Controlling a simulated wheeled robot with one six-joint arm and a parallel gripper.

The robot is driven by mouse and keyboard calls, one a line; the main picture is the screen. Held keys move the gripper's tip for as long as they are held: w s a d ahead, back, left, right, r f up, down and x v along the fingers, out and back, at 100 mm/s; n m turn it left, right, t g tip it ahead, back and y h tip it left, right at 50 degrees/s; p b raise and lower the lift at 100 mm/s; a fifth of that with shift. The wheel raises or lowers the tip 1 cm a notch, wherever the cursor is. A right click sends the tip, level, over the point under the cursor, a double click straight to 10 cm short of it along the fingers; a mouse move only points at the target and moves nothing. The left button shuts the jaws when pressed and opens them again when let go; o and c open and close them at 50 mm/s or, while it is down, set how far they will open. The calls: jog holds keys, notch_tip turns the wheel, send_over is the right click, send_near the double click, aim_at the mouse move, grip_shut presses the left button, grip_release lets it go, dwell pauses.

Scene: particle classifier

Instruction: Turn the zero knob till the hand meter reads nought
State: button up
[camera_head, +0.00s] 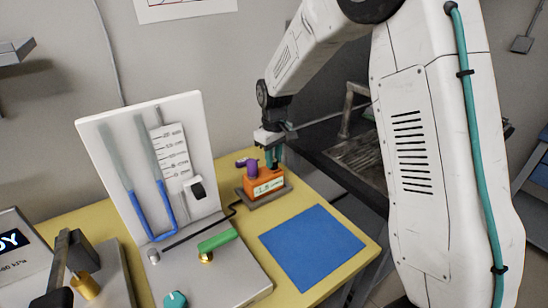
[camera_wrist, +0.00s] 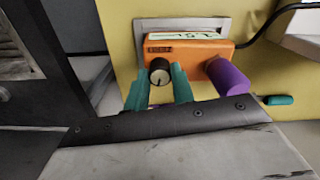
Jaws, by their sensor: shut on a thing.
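The hand meter is an orange box (camera_head: 266,184) with a pale display, sitting on a grey plate on the yellow table. It also shows in the wrist view (camera_wrist: 193,50). I cannot read its display surely; in the head view it seems to begin with a minus sign. The zero knob (camera_wrist: 159,66) is round and dark, with a pale face and a pointer mark, on the meter's top. My gripper (camera_head: 273,157) points down at the meter, and its teal fingers (camera_wrist: 160,87) are shut on the knob from both sides. In the head view the fingers hide the knob.
A purple cylinder (camera_wrist: 229,77) sticks out beside the knob, close to my right finger. A white manometer board (camera_head: 180,125) with blue-filled tubes stands at left. A green-handled valve (camera_head: 217,241) and teal knob (camera_head: 175,299) are in front. A bare blue mat (camera_head: 312,245) lies at right.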

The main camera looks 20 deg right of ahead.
aim_at(274, 160)
jog(key=m, duration=0.5)
jog(key=shift+m, duration=2.5)
jog(key=o, duration=1)
jog(key=shift+r, duration=0.1)
jog(key=shift+r, duration=3.85)
